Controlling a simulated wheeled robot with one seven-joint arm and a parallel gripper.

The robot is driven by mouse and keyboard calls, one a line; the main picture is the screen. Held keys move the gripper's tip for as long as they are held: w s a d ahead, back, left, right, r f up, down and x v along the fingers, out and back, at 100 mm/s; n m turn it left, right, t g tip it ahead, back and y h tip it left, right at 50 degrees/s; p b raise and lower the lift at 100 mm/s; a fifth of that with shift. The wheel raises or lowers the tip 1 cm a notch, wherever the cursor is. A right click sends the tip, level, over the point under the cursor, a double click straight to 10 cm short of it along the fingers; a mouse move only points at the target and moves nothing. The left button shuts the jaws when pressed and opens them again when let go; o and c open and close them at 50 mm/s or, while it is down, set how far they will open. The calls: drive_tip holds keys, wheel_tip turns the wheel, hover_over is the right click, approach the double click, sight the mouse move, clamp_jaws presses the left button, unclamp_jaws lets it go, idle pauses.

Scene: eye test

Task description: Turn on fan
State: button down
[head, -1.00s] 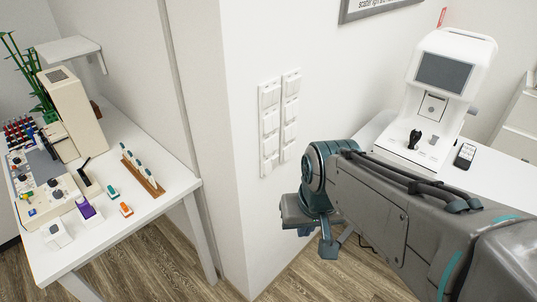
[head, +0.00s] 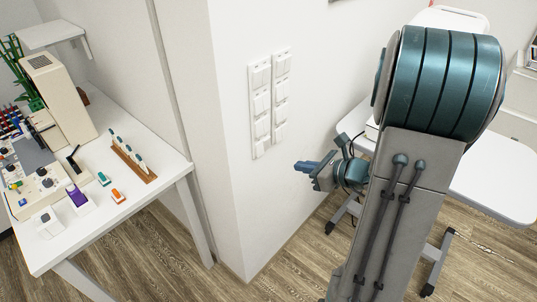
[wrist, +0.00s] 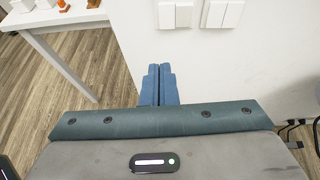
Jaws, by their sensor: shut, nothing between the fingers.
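Two upright white strips of rocker switches are mounted on the wall, a left strip (head: 260,108) and a right strip (head: 281,97). Their lower ends show at the top of the wrist view, the left strip (wrist: 176,15) and the right strip (wrist: 222,14). None is visibly labelled, and I see no fan. My gripper (head: 303,166), with blue fingers, is shut and empty, to the right of and a little below the strips in the head view. In the wrist view its closed fingers (wrist: 158,84) point toward the wall below the left strip. They appear apart from the switches.
A white table (head: 122,205) with instruments and small coloured items stands at left, beyond the wall corner. A second white table (head: 495,185) on metal legs stands at right, partly hidden by my arm.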

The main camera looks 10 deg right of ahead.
drive_tip(key=shift+w+d+f+m, duration=0.1)
drive_tip(key=shift+w+d+m, duration=0.05)
drive_tip(key=shift+d+m, duration=0.2)
drive_tip(key=p, duration=0.1)
approach(260, 149)
drive_tip(key=w+a+f, duration=0.3)
drive_tip(key=w+f, duration=0.2)
drive_tip(key=shift+s+a, duration=0.2)
drive_tip(key=shift+a, duration=0.05)
drive_tip(key=shift+f, duration=0.1)
